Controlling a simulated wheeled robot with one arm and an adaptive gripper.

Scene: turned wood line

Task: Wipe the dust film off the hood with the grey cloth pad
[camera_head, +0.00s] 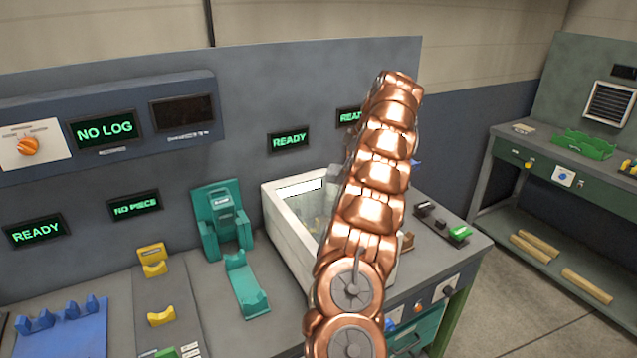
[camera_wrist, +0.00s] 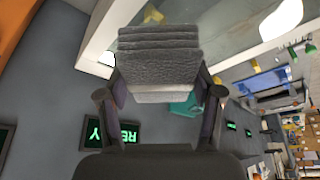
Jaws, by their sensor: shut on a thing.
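The grey cloth pad (camera_wrist: 160,58) is a ribbed, layered block between the fingers of my gripper (camera_wrist: 162,94) in the wrist view. My gripper is shut on it. The hood (camera_head: 282,230) is a white-framed box with a clear pane on the bench in the head view, partly covered by my copper arm. Its pane (camera_wrist: 235,30) shows behind and beyond the pad in the wrist view. I cannot tell whether the pad touches it, nor make out the dust film clearly. My gripper is hidden behind the arm in the head view.
A teal fixture (camera_head: 222,222) stands left of the hood, with a teal cradle (camera_head: 246,284) before it. Yellow holders (camera_head: 160,317) and a blue fixture (camera_head: 60,330) lie further left. A green side bench (camera_head: 484,200) stands right, with open floor before it.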

